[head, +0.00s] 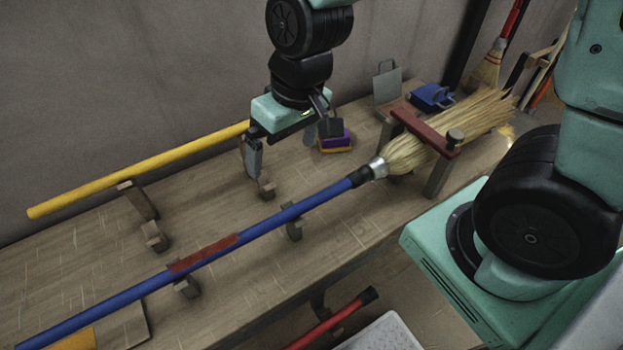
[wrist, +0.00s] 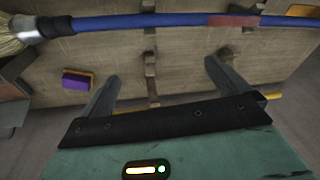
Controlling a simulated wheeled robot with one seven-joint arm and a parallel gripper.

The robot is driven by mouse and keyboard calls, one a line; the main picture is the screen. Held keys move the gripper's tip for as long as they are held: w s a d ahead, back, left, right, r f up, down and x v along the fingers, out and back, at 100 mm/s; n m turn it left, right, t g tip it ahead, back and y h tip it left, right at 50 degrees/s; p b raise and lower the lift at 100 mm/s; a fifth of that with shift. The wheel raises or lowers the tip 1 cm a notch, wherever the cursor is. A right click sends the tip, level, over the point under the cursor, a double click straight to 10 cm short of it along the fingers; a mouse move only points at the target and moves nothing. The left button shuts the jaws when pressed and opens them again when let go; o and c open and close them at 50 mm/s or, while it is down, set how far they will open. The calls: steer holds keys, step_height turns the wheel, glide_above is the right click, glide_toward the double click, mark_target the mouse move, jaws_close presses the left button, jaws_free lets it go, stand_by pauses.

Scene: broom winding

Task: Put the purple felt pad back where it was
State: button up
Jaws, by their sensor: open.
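The purple felt pad (head: 340,137) lies on the workbench near the wall, with a yellow-orange layer showing along its lower edge. It also shows in the wrist view (wrist: 76,80), left of my fingers, lying flat on the bench. My gripper (head: 289,145) hangs above the bench, open and empty; its two fingers are spread wide in the wrist view (wrist: 162,72). In the head view, one finger partly overlaps the pad. I cannot tell from this whether they touch; in the wrist view the pad lies outside the fingers.
A broom with a blue handle (head: 110,304) lies across supports, its straw head under a red clamp bar (head: 425,133). A yellow pole (head: 140,171) rests behind. A blue object (head: 432,97) and a grey plate (head: 387,86) stand at the back right.

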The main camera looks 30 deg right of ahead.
steer(key=s+a+r+n, duration=0.1)
steer(key=s+r+n, duration=0.1)
steer(key=s, duration=0.4)
steer(key=s+a+r+n+g+h, duration=0.1)
steer(key=s+r+n, duration=0.1)
steer(key=s, duration=0.4)
steer(key=shift+s+a+r+n+g, duration=0.15)
steer(key=shift+s+a+n+g, duration=0.15)
steer(key=shift+s+a+n, duration=0.1)
